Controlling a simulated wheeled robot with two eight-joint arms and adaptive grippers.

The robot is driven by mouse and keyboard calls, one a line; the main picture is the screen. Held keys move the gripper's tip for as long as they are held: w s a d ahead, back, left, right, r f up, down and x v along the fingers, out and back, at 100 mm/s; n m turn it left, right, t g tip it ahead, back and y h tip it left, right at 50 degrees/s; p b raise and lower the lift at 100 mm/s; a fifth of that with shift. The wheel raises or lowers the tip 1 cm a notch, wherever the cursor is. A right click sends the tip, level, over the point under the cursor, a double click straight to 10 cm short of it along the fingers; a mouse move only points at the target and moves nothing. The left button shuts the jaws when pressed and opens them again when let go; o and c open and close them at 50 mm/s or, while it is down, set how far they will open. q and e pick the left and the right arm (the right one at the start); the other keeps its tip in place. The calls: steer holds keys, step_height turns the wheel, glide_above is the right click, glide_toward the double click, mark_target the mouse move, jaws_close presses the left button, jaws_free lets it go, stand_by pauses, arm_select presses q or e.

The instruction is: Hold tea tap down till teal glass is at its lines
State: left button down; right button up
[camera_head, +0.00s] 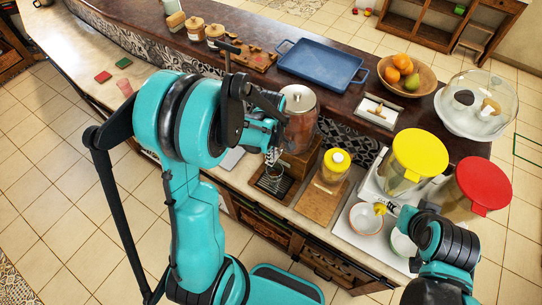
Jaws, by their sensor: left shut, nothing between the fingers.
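The tea dispenser (300,118) is a glass jar of reddish-brown tea with a lid, on a wooden stand (301,160). Its tap is hidden behind my left gripper. My left gripper (271,156) is shut and empty, in front of the dispenser at tap height; I cannot tell whether it touches the tap. Below it, a small glass (275,172) appears to stand on a dark drip tray (273,186). The gripper partly covers the glass, so its colour, lines and tea level cannot be read. My right arm shows at lower right; its fingertips cannot be made out.
A yellow-lidded jar (333,168) stands on a board right of the tray. Larger yellow-lidded (416,158) and red-lidded (480,186) containers and bowls (366,219) stand near my right arm. A blue tray (322,64) and fruit bowl (406,76) sit on the raised ledge behind.

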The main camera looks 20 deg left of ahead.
arm_select(q)
steer(key=shift+f, duration=0.4)
